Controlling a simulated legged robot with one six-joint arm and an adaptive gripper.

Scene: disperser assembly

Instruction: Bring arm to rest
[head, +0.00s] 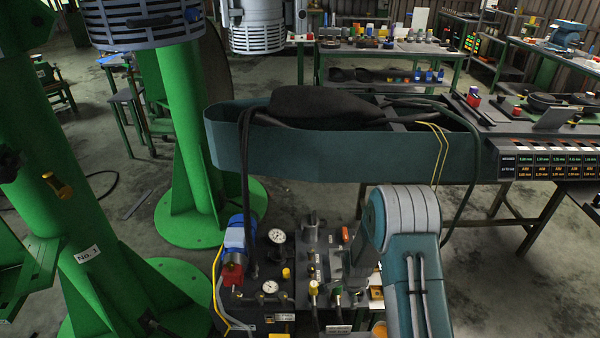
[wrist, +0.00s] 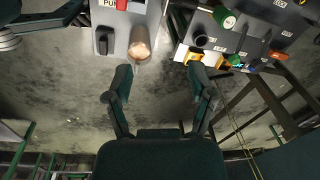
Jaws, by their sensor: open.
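My gripper (wrist: 158,76) is open in the wrist view, with its two dark teal fingers spread apart. Nothing is between them, and bare concrete floor shows in the gap. My teal and grey arm (head: 408,255) rises at the lower right of the head view. I cannot make out the gripper itself in that view.
The wrist view shows a grey control box (wrist: 112,20) with a black knob and a dark panel (wrist: 262,45) with several knobs beyond the fingertips. The head view shows a green column (head: 185,130), a blue motor (head: 236,236) beside a gauge (head: 278,236), and benches behind.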

